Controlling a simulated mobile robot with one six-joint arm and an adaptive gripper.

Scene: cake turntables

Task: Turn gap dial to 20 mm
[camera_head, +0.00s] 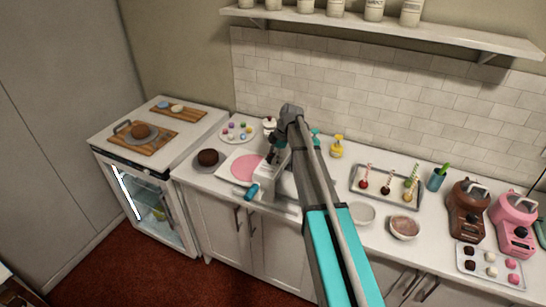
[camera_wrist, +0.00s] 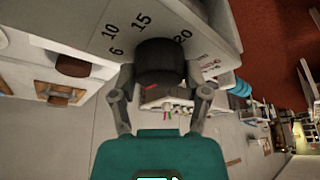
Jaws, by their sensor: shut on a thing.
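The gap dial (camera_wrist: 160,58) is a dark round knob on a pale panel in the wrist view. The printed numbers 6, 10, 15 and 20 (camera_wrist: 183,36) curve around it, with 20 on its right. A small red mark shows low on the knob; I cannot tell which number the dial is set to. My gripper (camera_wrist: 160,78) is shut on the dial, one finger on each side. In the head view my gripper (camera_head: 274,158) is at the white machine (camera_head: 275,192) with a pink round sheet (camera_head: 246,167) and a teal handle; the dial is hidden there.
A tray of cake pops (camera_head: 388,187) and bowls (camera_head: 404,228) are to the right. The wall shelf (camera_head: 380,24) holds several jars.

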